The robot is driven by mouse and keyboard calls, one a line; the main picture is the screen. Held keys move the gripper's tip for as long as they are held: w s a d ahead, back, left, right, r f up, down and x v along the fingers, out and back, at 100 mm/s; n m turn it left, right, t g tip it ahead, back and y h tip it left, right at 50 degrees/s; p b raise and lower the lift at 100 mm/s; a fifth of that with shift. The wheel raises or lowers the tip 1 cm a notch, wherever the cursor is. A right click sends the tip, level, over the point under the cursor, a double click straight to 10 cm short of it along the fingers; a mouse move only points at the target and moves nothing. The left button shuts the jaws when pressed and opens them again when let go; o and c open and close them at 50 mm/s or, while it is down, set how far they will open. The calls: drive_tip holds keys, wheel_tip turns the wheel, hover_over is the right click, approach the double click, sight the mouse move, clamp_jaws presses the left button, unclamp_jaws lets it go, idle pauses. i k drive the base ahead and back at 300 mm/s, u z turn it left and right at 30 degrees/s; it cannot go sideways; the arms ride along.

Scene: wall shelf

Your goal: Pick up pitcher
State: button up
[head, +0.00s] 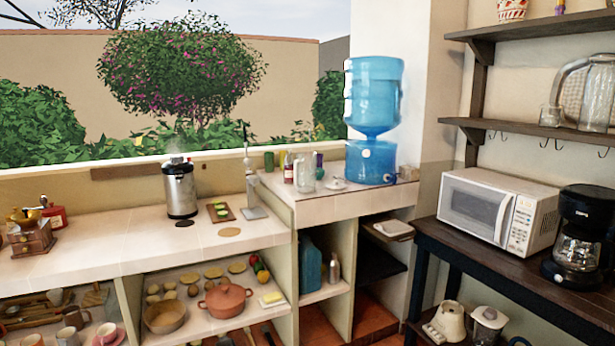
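A clear glass pitcher (599,97) stands on the lower wooden wall shelf (545,130) at the right edge of the head view. My gripper is not in view.
A white microwave (485,206) and black coffee maker (580,240) stand on the dark table (490,265) below the shelf. Hooks hang under the shelf. The upper shelf (530,27) is above. A blue water dispenser (372,110) stands on the tiled counter (130,245).

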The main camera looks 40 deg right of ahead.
sight(305, 164)
drive_tip(key=i, duration=0.95)
drive_tip(key=u, duration=0.05)
